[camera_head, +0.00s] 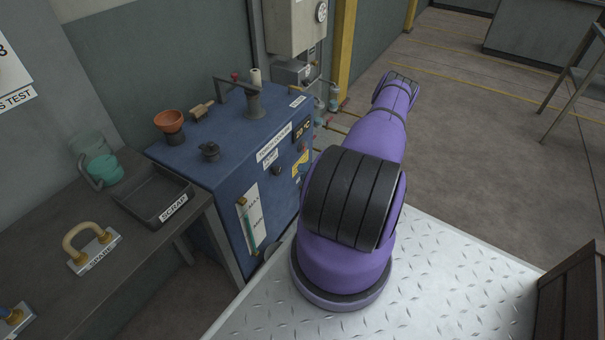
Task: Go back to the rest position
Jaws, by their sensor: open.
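My purple arm rises from the diamond-plate deck and reaches away from me, to the right of the blue machine. Its far visible end is a dark-ringed joint above the brown floor. My gripper does not show; it is hidden beyond or below the arm links. No held thing shows. The arm appears clear of the machine in this view.
A blue machine (228,165) with an orange funnel (169,122) stands left of the arm. A dark bench (125,228) holds a scrap tray (150,213), a spare part (94,250) and a teal container (104,170). Open floor (465,125) lies right.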

